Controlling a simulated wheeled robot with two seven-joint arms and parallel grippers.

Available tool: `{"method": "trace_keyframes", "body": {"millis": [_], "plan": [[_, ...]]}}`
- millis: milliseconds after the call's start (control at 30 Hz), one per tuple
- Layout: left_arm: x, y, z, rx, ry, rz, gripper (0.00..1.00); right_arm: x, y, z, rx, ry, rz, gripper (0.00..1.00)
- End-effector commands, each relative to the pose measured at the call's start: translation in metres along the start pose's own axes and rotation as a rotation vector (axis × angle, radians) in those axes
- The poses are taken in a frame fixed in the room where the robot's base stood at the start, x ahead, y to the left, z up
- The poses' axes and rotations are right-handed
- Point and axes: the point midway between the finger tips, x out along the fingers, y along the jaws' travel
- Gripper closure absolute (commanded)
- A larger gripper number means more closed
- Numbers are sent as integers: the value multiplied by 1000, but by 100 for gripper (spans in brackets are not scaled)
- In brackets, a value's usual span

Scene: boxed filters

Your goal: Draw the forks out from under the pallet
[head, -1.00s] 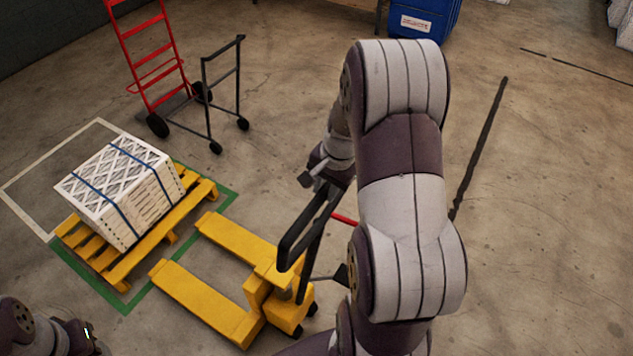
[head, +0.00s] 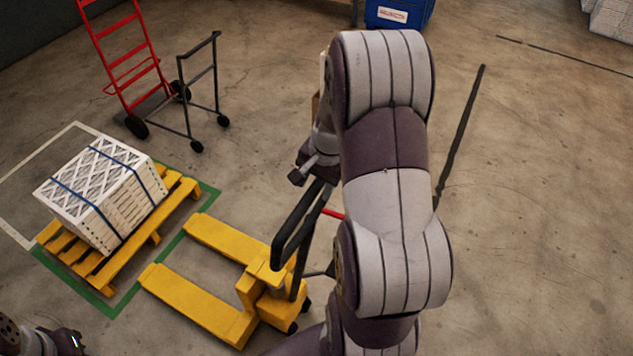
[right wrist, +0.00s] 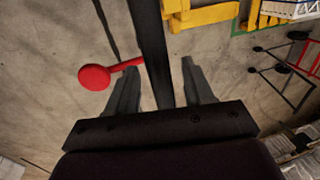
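The yellow pallet jack's forks (head: 190,300) lie on bare floor, clear of the pallet, their tips close to the green line. The wooden yellow pallet (head: 160,215) stands to the left with strapped white boxed filters (head: 105,190) on it. The jack's black handle (head: 292,228) leans up to the right. My right gripper (head: 308,176) is at the handle's top; in the right wrist view its fingers (right wrist: 160,85) stand apart, with the black handle bar (right wrist: 150,40) between them and gaps beside it. My left gripper (head: 75,343) is partly cut off at bottom left.
A green floor outline (head: 117,303) surrounds the pallet. A red hand truck (head: 118,60) and a dark cart frame (head: 200,100) stand behind. A blue bin (head: 398,14) is at the back. The floor to the right is open. A red lever end (right wrist: 94,77) shows beside the handle.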

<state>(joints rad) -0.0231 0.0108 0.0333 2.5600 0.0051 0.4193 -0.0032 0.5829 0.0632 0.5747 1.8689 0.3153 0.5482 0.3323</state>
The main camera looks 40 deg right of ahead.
Motion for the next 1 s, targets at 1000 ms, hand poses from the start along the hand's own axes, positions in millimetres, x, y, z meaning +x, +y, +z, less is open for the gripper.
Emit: {"method": "trace_keyframes", "body": {"millis": [1000], "plan": [[8,0,1,0,0,0,57,-127,0,1,0,0,0,48]]}}
